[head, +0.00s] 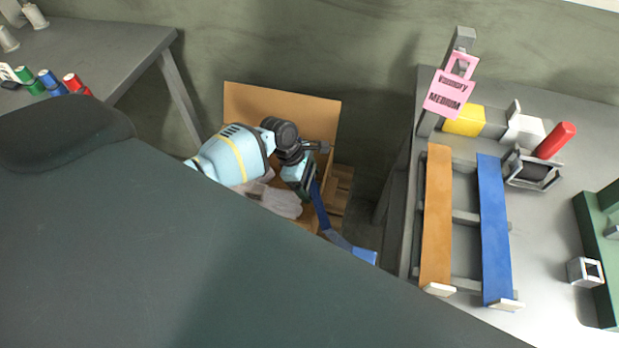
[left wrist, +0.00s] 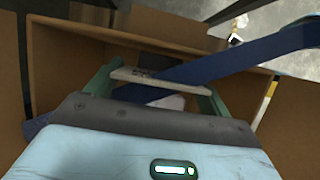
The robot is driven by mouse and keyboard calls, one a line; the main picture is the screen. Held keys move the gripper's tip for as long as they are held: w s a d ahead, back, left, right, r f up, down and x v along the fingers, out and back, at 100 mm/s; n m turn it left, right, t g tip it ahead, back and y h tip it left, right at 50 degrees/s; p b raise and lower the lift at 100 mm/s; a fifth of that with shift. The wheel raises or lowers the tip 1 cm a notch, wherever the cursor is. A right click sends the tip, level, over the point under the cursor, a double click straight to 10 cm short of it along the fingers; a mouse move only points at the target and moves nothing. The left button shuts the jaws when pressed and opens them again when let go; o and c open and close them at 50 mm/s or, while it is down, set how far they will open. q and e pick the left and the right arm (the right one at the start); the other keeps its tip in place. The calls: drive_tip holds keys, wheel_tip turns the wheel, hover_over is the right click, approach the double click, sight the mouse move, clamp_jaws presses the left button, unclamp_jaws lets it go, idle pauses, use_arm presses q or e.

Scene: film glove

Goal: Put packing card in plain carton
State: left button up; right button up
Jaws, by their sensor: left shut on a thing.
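My left gripper (head: 308,190) reaches down over the open plain carton (head: 282,108), a brown box on the floor between the benches. In the left wrist view its green fingers (left wrist: 157,86) are shut on a white card with small dark lettering, which I take as the packing card (left wrist: 150,76). A long blue strip (left wrist: 240,56) runs from the card out over the carton's edge (left wrist: 75,45). In the head view the strip (head: 338,238) hangs down to the right. I cannot tell whether it is joined to the card. My right gripper is not in view.
Pale crumpled material (head: 278,200) lies in the carton. The right bench (head: 545,225) carries an orange strip (head: 437,215), a blue strip (head: 494,225), a pink tag (head: 448,93) and a red cylinder (head: 556,140). A left bench (head: 110,50) holds coloured spools.

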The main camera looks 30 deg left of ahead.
use_arm(q)
drive_tip(key=shift+f+b, duration=2.65)
drive_tip(key=shift+f, duration=2.95)
drive_tip(key=o, duration=0.5)
drive_tip(key=shift+f, duration=0.1)
drive_tip(key=o, duration=0.4)
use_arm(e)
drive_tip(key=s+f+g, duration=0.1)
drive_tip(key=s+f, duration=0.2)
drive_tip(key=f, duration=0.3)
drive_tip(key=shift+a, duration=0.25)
use_arm(q)
drive_tip(key=shift+r, duration=0.2)
wheel_tip(320, 180, up, 16)
drive_tip(key=p, duration=0.7)
drive_tip(key=shift+w, duration=0.1)
wheel_tip(320, 180, up, 12)
drive_tip(key=p, duration=0.2)
drive_tip(key=shift+s+p, duration=0.3)
drive_tip(key=shift+s, duration=0.15)
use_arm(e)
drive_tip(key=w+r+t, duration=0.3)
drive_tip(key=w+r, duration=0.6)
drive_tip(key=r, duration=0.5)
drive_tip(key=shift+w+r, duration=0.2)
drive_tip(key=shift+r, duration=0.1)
